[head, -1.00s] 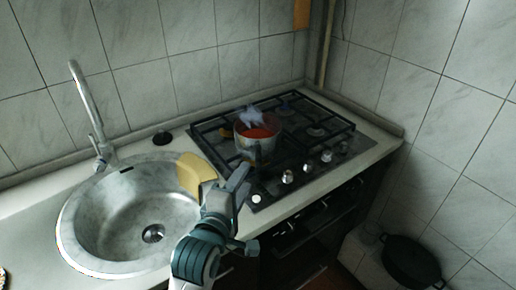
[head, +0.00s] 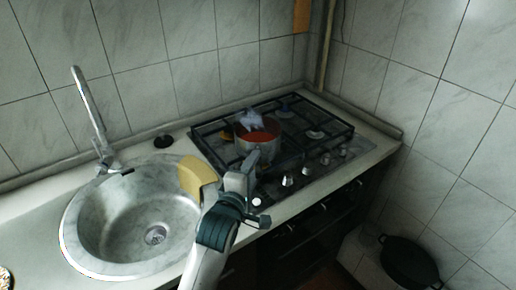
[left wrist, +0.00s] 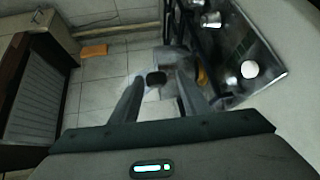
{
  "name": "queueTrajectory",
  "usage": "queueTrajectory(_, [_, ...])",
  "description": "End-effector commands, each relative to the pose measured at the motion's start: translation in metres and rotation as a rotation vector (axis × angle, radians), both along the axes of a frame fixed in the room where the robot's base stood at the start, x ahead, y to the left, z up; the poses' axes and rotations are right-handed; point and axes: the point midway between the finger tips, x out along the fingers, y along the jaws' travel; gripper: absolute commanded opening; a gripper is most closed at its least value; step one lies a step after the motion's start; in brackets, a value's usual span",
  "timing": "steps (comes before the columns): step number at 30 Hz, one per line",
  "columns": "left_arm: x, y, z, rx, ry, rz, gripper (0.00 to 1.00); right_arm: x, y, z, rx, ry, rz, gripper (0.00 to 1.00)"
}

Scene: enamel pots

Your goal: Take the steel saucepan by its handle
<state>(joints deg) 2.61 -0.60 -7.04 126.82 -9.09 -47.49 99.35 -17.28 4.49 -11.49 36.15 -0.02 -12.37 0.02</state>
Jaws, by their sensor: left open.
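The steel saucepan (head: 257,154) stands on the front of the black hob, with red contents and pale steam above it. My left gripper (head: 248,166) is at the pan's near side and overlaps its lower front in the head view. The handle is hidden there behind the gripper. In the left wrist view the two fingers of my left gripper (left wrist: 160,84) are apart. A dark rounded end, perhaps the handle, shows between their tips, with a grey shape beyond; I cannot tell whether they touch. My right gripper is in neither view.
The gas hob (head: 305,152) has black grates and knobs along its front. A round sink (head: 110,240) with a tap lies left, a yellow item (head: 195,178) on its rim. A dark pan (head: 408,262) sits low at right. Tiled walls close the back.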

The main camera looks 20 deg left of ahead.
Motion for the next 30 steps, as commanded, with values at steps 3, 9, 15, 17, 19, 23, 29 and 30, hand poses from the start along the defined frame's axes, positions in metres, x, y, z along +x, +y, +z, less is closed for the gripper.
queueTrajectory(3, [0.010,-0.001,0.001,0.004,0.001,-0.001,0.41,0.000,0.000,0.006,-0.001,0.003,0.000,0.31])
queueTrajectory(9, [0.034,-0.003,-0.001,0.004,0.000,-0.001,0.41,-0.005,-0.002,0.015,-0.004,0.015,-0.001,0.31])
queueTrajectory(15, [0.048,-0.004,-0.005,0.002,0.000,0.000,0.41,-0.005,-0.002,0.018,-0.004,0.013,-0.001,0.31])
queueTrajectory(17, [0.049,-0.004,-0.005,0.001,-0.001,0.000,0.41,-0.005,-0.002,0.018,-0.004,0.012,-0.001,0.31])
queueTrajectory(19, [0.049,-0.004,-0.005,0.001,-0.001,0.000,0.41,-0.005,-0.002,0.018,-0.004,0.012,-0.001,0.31])
queueTrajectory(23, [0.049,-0.004,-0.006,0.001,-0.001,0.000,0.41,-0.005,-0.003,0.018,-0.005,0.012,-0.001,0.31])
queueTrajectory(29, [0.049,-0.004,-0.006,0.001,0.000,0.000,0.41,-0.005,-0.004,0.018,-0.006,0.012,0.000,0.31])
queueTrajectory(30, [0.049,-0.004,-0.006,0.001,0.000,0.000,0.39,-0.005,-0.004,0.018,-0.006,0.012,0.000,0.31])
